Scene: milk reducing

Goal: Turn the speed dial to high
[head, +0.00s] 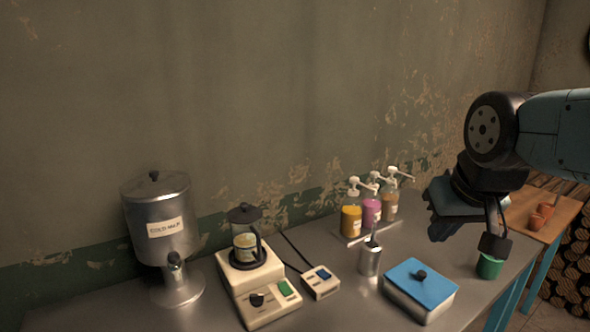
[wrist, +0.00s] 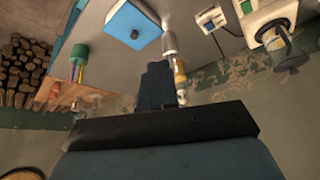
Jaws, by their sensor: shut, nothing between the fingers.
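A cream appliance base (head: 258,285) stands on the metal counter in the head view, with a black dial (head: 257,299) and a green button (head: 286,289) on its front panel. A lidded glass jug (head: 245,238) with a black handle stands on it. The dial's setting is too small to read. My gripper (head: 438,222) is at the right, above the counter and well apart from the dial. In the wrist view my gripper (wrist: 160,85) shows its fingers together, with nothing between them. The appliance base (wrist: 262,12) is at that view's top right.
A steel "cold milk" dispenser (head: 160,225) stands left of the appliance. A small switch box (head: 320,282), a metal cup (head: 370,259), a blue-lidded box (head: 420,287) and several pump bottles (head: 371,207) stand to its right. A green cup (head: 489,265) is near the right edge.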

